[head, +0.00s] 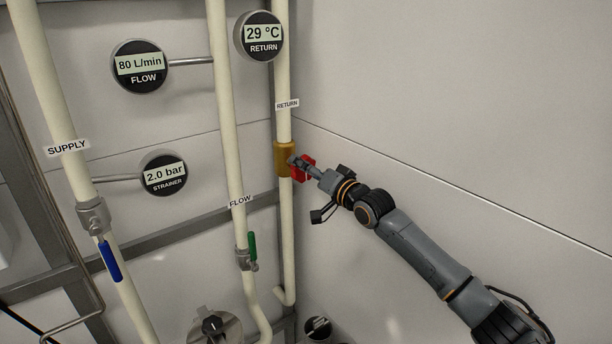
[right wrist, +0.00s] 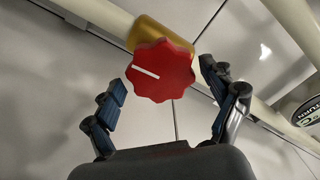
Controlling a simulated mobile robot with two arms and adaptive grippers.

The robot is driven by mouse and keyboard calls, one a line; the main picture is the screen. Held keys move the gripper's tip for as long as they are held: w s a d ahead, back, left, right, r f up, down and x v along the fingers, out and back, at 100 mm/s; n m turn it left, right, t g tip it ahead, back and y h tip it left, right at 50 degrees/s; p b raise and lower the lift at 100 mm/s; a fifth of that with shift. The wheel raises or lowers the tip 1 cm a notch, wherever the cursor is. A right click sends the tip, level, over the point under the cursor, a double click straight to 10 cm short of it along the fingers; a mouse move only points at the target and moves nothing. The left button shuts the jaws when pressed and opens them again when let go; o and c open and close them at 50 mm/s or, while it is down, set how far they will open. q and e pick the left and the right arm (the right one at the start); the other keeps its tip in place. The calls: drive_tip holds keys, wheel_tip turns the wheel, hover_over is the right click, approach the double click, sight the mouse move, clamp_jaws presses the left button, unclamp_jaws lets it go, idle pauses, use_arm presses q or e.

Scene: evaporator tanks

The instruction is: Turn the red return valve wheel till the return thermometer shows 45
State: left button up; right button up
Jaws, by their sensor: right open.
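The red return valve wheel (head: 308,164) sits on a brass valve body (head: 285,159) on the return pipe. In the right wrist view the lobed red wheel (right wrist: 161,71) with a white mark shows in front of the brass body (right wrist: 160,31). My right gripper (head: 298,163) is at the wheel in the head view. In the right wrist view its two fingers (right wrist: 166,92) are open, one on each side of the wheel, with gaps to both sides. The return thermometer (head: 261,35) reads 29 °C. My left gripper is not in view.
A flow gauge (head: 141,66) reads 80 L/min and a strainer gauge (head: 164,174) reads 2.0 bar. A blue lever (head: 110,261) is on the supply pipe and a green lever (head: 252,247) on the flow pipe. The wall right of the return pipe is bare.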

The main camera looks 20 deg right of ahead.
drive_tip(key=shift+w+a+r, duration=0.1)
drive_tip(key=shift+w+a, duration=0.15)
drive_tip(key=shift+d, duration=0.1)
drive_tip(key=c, duration=1.2)
drive_tip(key=shift+o, duration=0.2)
